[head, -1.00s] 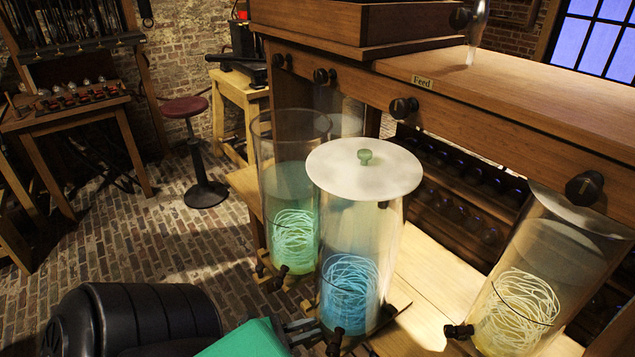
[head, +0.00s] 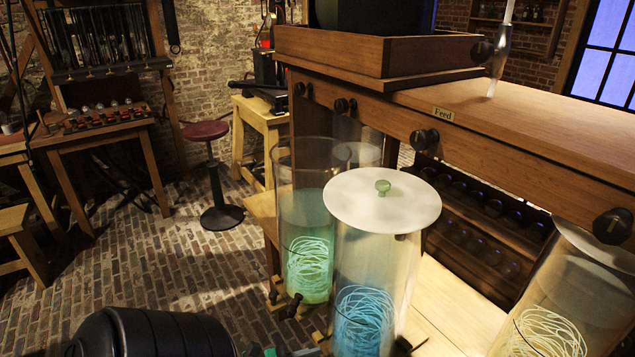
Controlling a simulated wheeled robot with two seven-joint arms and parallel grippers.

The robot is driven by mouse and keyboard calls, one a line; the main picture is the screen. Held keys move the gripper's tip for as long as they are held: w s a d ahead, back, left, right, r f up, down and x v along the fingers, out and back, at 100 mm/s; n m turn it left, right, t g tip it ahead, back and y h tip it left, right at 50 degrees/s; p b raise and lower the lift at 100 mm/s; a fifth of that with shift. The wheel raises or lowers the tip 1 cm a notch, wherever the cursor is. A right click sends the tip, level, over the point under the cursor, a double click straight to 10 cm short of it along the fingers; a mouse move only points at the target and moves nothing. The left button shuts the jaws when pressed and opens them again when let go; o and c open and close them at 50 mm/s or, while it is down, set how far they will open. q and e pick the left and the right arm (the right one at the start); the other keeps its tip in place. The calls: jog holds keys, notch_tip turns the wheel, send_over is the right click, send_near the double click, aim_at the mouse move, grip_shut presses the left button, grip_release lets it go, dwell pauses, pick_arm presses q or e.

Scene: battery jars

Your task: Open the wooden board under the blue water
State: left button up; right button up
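The glass jar of blue water (head: 375,265) stands in the lower middle of the head view. It holds a pale coil and has a white round lid (head: 383,200) with a green knob. Its foot and most of the wooden board under it are cut off by the bottom edge; only a bit of wood (head: 320,337) shows at its lower left. My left arm comes in at the bottom left. Only the top of my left gripper (head: 290,351) shows, just left of the jar's lower part; its fingers are too cut off to read. My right gripper is not in view.
A jar of green water (head: 305,230) stands behind to the left, and a jar of yellowish water (head: 545,320) to the right. They stand along a light wooden shelf (head: 450,305). A bench (head: 540,150) with dark knobs overhangs at the right. The brick floor (head: 150,265) at left is open.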

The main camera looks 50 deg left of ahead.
pick_arm(q)
jog(key=b+v, duration=0.2)
jog(key=v, duration=1)
jog(key=shift+s, duration=0.3)
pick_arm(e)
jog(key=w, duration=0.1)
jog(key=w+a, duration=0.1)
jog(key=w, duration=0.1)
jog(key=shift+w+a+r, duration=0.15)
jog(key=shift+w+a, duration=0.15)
pick_arm(q)
jog(key=shift+a, duration=0.1)
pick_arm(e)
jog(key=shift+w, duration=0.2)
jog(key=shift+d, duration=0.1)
